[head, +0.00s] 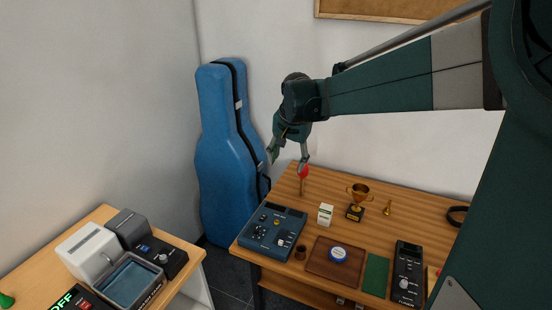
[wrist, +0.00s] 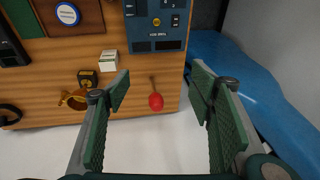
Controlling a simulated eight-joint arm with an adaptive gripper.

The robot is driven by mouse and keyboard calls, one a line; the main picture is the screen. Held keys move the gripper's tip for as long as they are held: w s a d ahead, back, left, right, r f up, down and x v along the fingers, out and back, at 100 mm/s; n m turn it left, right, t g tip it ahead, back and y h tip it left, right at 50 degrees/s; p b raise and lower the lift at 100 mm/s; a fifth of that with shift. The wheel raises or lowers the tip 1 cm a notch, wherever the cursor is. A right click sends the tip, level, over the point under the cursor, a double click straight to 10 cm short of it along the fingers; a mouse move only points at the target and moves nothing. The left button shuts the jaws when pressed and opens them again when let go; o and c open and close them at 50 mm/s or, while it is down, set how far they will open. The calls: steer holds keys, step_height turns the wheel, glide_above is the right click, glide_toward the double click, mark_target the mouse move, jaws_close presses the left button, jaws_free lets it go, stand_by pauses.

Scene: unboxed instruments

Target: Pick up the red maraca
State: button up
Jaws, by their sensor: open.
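The red maraca (head: 303,172) is near the back left edge of the wooden table, its handle pointing down in the head view. In the wrist view the red maraca (wrist: 156,101) shows its round head and thin brown handle, between my two fingers but beyond them. My gripper (head: 287,161) is open and empty above the table's back left corner, with one fingertip overlapping the maraca's head in the head view. The open fingers also fill both sides of the wrist view (wrist: 162,84). I cannot tell whether a finger touches the maraca.
A tall blue instrument case (head: 225,150) leans by the wall on the left. Bare wood surrounds the maraca.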

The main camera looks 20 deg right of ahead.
steer(key=w+d+f+m+g+p, duration=0.2)
steer(key=w+d+f+m+p, duration=0.25)
steer(key=w+d, duration=0.55)
steer(key=m+g+p, duration=0.1)
steer(key=m+p, duration=0.2)
steer(key=p, duration=0.1)
glide_above(303, 171)
steer(key=w, duration=0.2)
steer(key=shift+y, duration=0.3)
steer(key=f, duration=0.9)
steer(key=shift+d+f, duration=0.3)
steer(key=shift+f, duration=0.1)
steer(key=shift+w+d+f, duration=0.15)
steer(key=shift+d+f, duration=0.2)
steer(key=shift+f, duration=0.2)
steer(key=shift+f, duration=1.25)
steer(key=shift+f, duration=0.1)
steer(key=shift+w+f, duration=0.1)
steer(key=shift+f, duration=2.4)
